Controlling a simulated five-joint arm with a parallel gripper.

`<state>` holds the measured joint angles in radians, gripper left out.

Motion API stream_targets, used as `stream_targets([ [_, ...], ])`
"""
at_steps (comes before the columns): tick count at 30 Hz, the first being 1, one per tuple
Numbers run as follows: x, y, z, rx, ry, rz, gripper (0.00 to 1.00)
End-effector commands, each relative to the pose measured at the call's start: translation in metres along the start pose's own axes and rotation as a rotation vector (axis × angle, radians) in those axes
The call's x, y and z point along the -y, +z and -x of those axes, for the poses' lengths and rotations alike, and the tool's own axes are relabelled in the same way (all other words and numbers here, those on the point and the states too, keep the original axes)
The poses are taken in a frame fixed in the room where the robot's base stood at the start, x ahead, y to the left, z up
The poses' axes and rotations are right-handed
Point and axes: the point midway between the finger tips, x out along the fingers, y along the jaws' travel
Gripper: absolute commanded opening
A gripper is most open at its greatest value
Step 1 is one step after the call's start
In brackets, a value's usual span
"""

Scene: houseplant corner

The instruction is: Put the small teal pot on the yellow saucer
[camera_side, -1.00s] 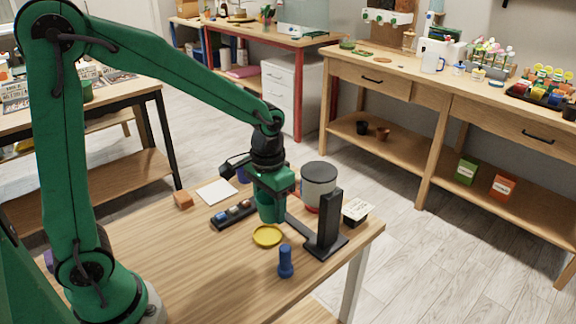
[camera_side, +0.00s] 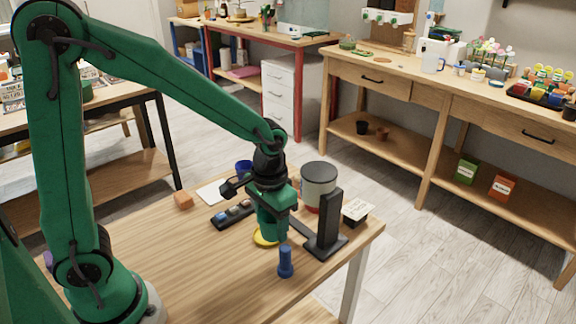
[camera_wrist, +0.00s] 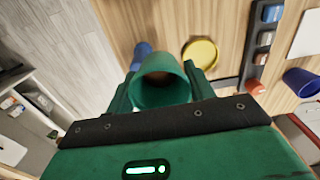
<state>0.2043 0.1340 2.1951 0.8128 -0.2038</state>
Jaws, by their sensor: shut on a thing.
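The small teal pot (camera_wrist: 160,92) sits between the two fingers of my gripper (camera_wrist: 160,84) in the wrist view, its open rim facing the camera. My gripper (camera_side: 274,222) is shut on it. In the side view the fingers and the similar green make the pot hard to separate from my gripper. The yellow saucer (camera_side: 261,240) lies on the wooden table, partly hidden behind my gripper. The pot's height above the table is hard to tell.
A blue upright object (camera_side: 285,264) stands in front of my gripper. A black stand (camera_side: 327,232) and a grey-lidded container (camera_side: 319,184) are close on the right. A dark tray (camera_side: 224,221) of small items lies left. The table's front left is clear.

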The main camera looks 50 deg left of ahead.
Motion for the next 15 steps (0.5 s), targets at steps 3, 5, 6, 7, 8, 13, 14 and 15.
stream_targets([
  [3, 0.018, -0.01, -0.013, 0.003, 0.0, 0.006, 0.27],
  [5, 0.027, -0.015, -0.018, 0.003, 0.0, 0.006, 0.27],
  [6, 0.033, -0.018, -0.022, 0.002, 0.0, 0.005, 0.27],
  [7, 0.037, -0.021, -0.025, 0.002, 0.0, 0.006, 0.27],
  [8, 0.041, -0.023, -0.028, 0.002, 0.0, 0.005, 0.27],
  [13, 0.063, -0.036, -0.043, 0.001, 0.0, 0.003, 0.27],
  [14, 0.066, -0.037, -0.045, 0.001, 0.0, 0.004, 0.27],
  [15, 0.069, -0.039, -0.048, 0.002, 0.0, 0.003, 0.27],
])
